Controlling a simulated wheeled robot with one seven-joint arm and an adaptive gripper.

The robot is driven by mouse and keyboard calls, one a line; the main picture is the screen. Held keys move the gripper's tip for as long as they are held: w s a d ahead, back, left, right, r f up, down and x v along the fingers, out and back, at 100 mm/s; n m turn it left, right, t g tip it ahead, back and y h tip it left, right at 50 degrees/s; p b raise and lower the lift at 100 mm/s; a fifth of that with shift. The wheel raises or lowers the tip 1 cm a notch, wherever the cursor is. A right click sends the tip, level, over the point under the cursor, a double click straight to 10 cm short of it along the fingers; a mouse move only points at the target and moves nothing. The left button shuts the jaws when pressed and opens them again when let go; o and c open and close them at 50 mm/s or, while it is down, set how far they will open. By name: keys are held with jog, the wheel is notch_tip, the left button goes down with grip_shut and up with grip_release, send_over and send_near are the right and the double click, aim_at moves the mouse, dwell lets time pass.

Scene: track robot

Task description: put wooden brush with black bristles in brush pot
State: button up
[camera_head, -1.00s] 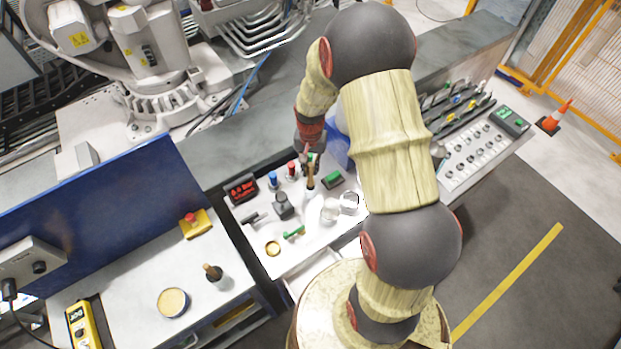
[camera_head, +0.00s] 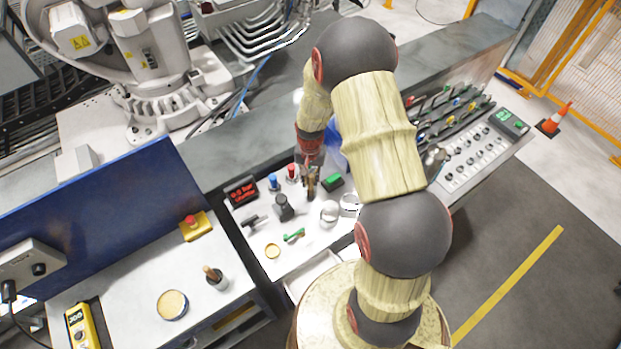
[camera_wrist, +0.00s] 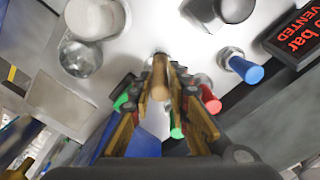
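An upright wooden handle (camera_wrist: 160,82) stands between my fingers in the wrist view. Its lower end is hidden, so I cannot see any bristles. My gripper (camera_head: 311,182) is low over the control panel, with its fingers on both sides of the handle. In the wrist view the fingers (camera_wrist: 164,75) look apart, with some space beside the handle. A second upright item with a wooden top and dark lower part (camera_head: 214,277) stands on the left table. I cannot tell whether it is a brush alone or one in a pot.
Beside my gripper are a blue knob (camera_head: 273,182), a red knob (camera_head: 292,173), a green button (camera_head: 333,182) and a black knob (camera_head: 284,207). A round tin (camera_head: 172,304) and an emergency stop box (camera_head: 195,226) are on the left table. Racked tools (camera_head: 450,110) stand at the right.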

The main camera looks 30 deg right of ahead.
jog(key=o, duration=0.3)
jog(key=shift+w+r, duration=0.1)
jog(key=shift+r, duration=0.45)
jog(key=s+a+r+n+t, duration=0.1)
jog(key=a+r, duration=0.1)
jog(key=r, duration=0.9)
jog(key=s+a+r+n, duration=0.1)
jog(key=a+r, duration=0.1)
jog(key=r, duration=0.8)
jog(key=s+a+r+n+t, duration=0.1)
jog(key=s+a+r+n, duration=0.1)
jog(key=s+r, duration=0.3)
jog(key=s+a+r+n+t, duration=0.2)
jog(key=s+a+r, duration=0.3)
jog(key=s+r, duration=0.1)
jog(key=s+a+r+n+t, duration=0.1)
jog(key=s+a+r+n, duration=0.1)
jog(key=s+r, duration=0.3)
jog(key=shift+s+a+r+n+t, duration=0.2)
jog(key=shift+s+a, duration=0.15)
jog(key=shift+s, duration=0.2)
jog(key=shift+s+a+r+n+t, duration=0.1)
jog(key=shift+s+a+r, duration=0.15)
jog(key=shift+s, duration=0.3)
